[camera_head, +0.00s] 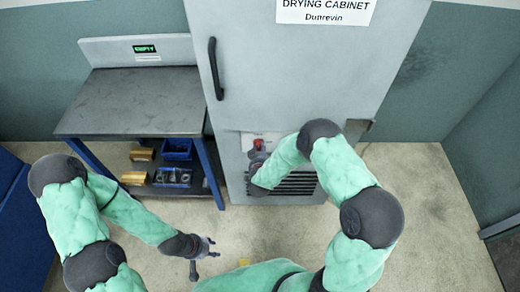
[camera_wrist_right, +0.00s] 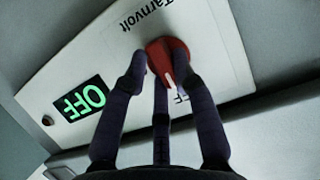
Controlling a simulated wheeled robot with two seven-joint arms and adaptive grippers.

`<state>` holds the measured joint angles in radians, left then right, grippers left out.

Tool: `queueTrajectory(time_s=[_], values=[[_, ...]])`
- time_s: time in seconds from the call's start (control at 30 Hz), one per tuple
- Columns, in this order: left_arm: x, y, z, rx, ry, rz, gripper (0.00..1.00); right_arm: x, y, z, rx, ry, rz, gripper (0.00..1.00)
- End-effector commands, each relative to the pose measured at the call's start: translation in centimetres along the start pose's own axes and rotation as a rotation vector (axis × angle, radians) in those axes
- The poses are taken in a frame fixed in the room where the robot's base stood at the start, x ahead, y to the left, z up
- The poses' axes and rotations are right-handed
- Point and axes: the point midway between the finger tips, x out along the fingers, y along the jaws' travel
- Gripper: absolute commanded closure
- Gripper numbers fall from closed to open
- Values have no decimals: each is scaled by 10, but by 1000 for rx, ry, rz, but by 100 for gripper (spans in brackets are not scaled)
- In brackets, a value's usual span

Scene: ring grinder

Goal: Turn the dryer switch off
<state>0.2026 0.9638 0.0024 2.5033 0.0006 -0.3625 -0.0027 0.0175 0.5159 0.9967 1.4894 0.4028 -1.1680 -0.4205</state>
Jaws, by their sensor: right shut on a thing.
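The dryer switch is a red rotary knob (camera_wrist_right: 170,55) on a pale panel (camera_wrist_right: 110,50) marked "Tarnvolt". A lit green display (camera_wrist_right: 80,98) on the panel reads "OFF". The knob's white pointer lies toward a printed label, partly hidden by a finger, of which "FF" shows. My right gripper (camera_wrist_right: 165,70) has its dark fingers closed around the knob. In the head view the red knob (camera_head: 258,144) shows low on the cabinet front, with my right gripper (camera_head: 258,157) at it. My left gripper (camera_head: 206,257) is open and empty above the floor.
The drying cabinet (camera_head: 290,75) has a black door handle (camera_head: 215,68) and a dark vent (camera_head: 295,184) below the switch. Floor to the right (camera_head: 430,200) is clear.

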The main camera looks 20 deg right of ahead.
Motion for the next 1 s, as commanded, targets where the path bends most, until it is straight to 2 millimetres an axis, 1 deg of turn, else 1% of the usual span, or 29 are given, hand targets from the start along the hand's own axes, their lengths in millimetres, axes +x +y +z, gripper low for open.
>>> queueTrajectory(time_s=[0.33, 0.37, 0.4, 0.43, 0.8, 0.93, 1.0], values=[[0, 0, 0, 0, 0, 0, 60, 0, 0, 0, -3, 0, 0, 100], [0, 0, 0, 0, 0, 0, 60, 0, 0, 0, -3, 0, 0, 64], [0, 0, 0, 0, 0, 0, 60, 0, 0, 0, -3, 0, 0, 53], [0, 0, 0, 0, 0, 0, 60, 0, 0, 0, -3, 0, 0, 48], [0, 0, 0, 0, 0, 0, 60, -2, 0, 0, -2, 0, 0, 48], [0, 0, 0, 0, 0, 0, 60, -14, 0, 0, -2, 0, -1, 48], [0, 0, 0, 0, 0, 0, 60, -26, -1, 0, -2, 0, -1, 48]])
